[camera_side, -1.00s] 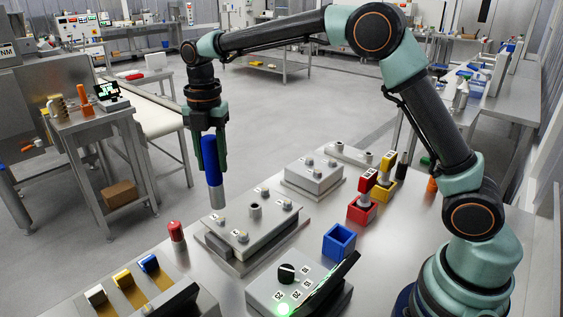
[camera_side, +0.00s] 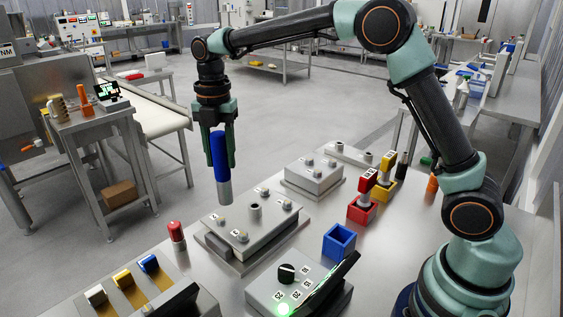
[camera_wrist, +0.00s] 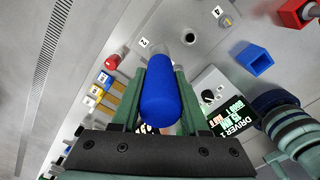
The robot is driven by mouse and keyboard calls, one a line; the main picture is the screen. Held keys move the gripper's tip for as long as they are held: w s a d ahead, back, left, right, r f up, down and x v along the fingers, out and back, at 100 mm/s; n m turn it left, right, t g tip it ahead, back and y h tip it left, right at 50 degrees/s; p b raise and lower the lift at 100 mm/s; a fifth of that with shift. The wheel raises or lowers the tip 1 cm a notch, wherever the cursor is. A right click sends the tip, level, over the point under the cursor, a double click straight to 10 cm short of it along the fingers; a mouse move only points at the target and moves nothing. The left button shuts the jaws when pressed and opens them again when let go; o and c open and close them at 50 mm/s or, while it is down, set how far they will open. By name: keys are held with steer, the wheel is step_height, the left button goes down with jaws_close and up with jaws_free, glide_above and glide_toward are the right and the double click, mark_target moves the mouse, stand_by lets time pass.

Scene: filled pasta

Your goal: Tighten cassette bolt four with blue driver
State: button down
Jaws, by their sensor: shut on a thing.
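My gripper (camera_side: 220,155) is shut on the blue driver (camera_side: 220,161), which hangs roughly upright with its grey metal end down. The driver's blue handle (camera_wrist: 161,92) fills the middle of the wrist view and hides part of the plate beneath. The grey cassette (camera_side: 270,232) carries several bolts and number labels. The driver's lower end appears just above its left corner in the side view; I cannot tell the gap. Bolt four (camera_wrist: 227,21) sits beside the label "4" (camera_wrist: 217,12) in the wrist view, right of the driver.
The blue holder (camera_side: 339,241) is empty. Red (camera_side: 361,211) and yellow (camera_side: 381,192) holders hold drivers. A control box (camera_side: 272,294) has a black knob and a green light. A red-capped post (camera_side: 176,234) stands left of the cassette. A smaller bolted block (camera_side: 313,178) lies behind.

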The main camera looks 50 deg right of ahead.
steer(key=s+d+r, duration=0.2)
steer(key=s+d, duration=0.5)
steer(key=d, duration=0.6)
steer(key=shift+s, duration=0.2)
steer(key=shift+f, duration=3.6)
stand_by(0.3)
